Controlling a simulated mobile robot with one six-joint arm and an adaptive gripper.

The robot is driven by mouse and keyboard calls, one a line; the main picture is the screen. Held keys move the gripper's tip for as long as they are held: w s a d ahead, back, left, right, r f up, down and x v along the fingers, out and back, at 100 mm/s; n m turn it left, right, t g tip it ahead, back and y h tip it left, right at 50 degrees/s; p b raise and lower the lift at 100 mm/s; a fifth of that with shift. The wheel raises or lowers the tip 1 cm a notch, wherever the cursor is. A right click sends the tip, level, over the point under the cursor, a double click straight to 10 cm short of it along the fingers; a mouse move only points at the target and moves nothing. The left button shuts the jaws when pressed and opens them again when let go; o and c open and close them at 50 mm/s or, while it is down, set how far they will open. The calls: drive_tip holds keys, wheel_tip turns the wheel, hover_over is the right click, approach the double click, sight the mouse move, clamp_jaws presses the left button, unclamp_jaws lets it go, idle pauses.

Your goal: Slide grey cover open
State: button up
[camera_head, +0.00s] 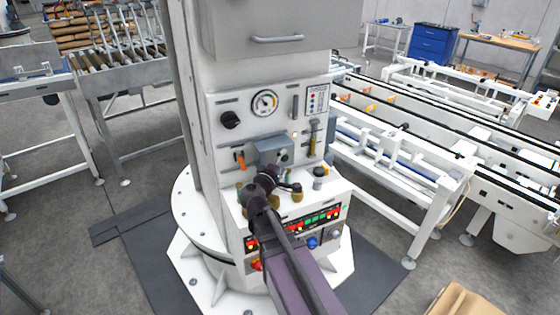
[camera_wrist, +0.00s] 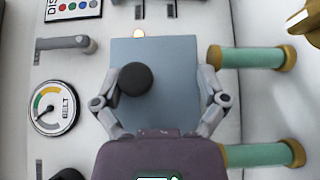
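The grey cover (camera_head: 268,148) is a blue-grey plate on the front panel of the white column, below the gauge. In the wrist view the cover (camera_wrist: 165,112) fills the middle, with a round black knob (camera_wrist: 135,79) standing on it. My gripper (camera_head: 264,174) is in front of the cover's lower part. In the wrist view my gripper (camera_wrist: 161,78) is open, its fingers spread on either side of the knob. The knob is close to the left finger; I cannot tell whether they touch. What lies behind the cover is hidden.
A gauge (camera_head: 265,102), a black dial (camera_head: 231,120) and an orange lever (camera_head: 240,160) surround the cover. Green cylinders with gold ends (camera_wrist: 246,57) project beside it. A button console (camera_head: 316,220) juts out below. A lit lamp (camera_wrist: 138,33) is near one edge.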

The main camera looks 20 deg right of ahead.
drive_tip(key=shift+s+d, duration=0.25)
drive_tip(key=shift+s, duration=0.2)
drive_tip(key=shift+a, duration=0.1)
